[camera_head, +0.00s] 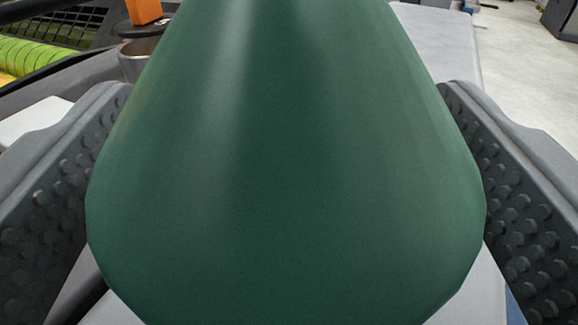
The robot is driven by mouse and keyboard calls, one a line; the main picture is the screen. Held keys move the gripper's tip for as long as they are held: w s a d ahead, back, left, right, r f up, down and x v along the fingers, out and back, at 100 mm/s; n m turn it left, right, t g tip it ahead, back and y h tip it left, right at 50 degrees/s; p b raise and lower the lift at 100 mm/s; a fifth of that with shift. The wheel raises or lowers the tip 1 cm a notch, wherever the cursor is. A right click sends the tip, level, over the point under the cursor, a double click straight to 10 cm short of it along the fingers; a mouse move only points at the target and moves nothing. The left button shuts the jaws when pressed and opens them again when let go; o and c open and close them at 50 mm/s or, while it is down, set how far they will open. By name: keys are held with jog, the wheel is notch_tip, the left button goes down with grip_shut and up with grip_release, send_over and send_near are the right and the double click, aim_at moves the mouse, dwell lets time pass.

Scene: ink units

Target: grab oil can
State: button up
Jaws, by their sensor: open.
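The oil can (285,180) is a dark green, cone-shaped body that fills the middle of the head camera view. Its top runs out of the upper edge of the picture and its wide base reaches the lower edge. My gripper (285,200) is open, with one dark grey studded jaw on the left of the can and the other on the right. The can stands between the two jaws. The jaws look close to its sides, but I cannot tell whether either one touches it.
A light grey surface (440,45) lies behind and under the can. At the upper left are a metal cup (137,62), an orange object (145,11) and a bright green ribbed item (35,55). Pale floor (525,75) shows at the upper right.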

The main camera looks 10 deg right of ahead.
jog(key=shift+w, duration=0.4)
jog(key=c, duration=1.3)
jog(key=shift+r, duration=0.1)
